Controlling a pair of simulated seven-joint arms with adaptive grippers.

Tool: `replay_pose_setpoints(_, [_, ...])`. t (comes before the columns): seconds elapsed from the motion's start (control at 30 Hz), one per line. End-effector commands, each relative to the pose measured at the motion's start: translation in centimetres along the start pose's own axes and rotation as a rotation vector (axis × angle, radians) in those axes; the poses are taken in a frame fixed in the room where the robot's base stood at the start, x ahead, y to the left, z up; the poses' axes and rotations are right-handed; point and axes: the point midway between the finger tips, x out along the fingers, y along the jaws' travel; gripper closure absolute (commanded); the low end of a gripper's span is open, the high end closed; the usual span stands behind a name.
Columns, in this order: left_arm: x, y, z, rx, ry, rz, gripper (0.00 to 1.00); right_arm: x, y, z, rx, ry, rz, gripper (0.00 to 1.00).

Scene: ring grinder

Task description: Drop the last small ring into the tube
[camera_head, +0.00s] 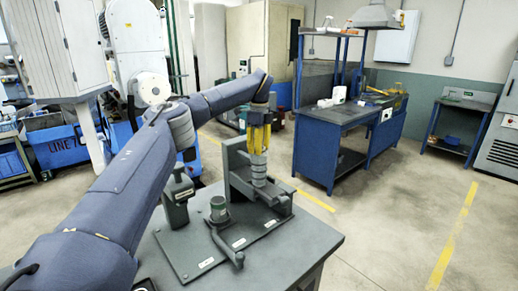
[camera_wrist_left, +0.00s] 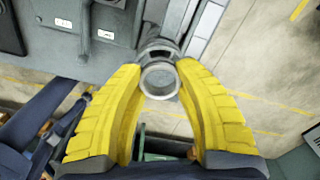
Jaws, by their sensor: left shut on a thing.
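My left gripper (camera_head: 258,152) has yellow fingers pointing down over the grey fixture (camera_head: 235,165) on the bench. The left wrist view shows the same fingers (camera_wrist_left: 160,72) shut on a small grey ring (camera_wrist_left: 160,82), seen as a round rim between the fingertips. A grey banded, upright tube (camera_head: 259,174) stands directly below the fingertips in the head view. A dark cylindrical part (camera_wrist_left: 158,48) shows just beyond the ring in the wrist view. I cannot tell whether the ring touches the tube. My right gripper is in neither view.
On the bench (camera_head: 310,240), a green-topped cylinder (camera_head: 218,209) and a crank handle (camera_head: 228,247) sit left of the tube. A dark green block-shaped part (camera_head: 178,200) stands behind them. The bench's right side is clear. A blue workbench (camera_head: 335,125) stands further back.

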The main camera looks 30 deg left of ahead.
Motion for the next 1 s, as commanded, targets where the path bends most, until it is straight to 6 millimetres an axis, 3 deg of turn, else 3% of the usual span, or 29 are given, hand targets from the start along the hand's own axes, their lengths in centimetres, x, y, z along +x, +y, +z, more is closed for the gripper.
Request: replay_pose_setpoints(1.0, [0.17, -0.01, 0.02, 0.0, 0.0, -0.001, 0.98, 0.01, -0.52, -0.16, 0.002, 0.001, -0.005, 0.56])
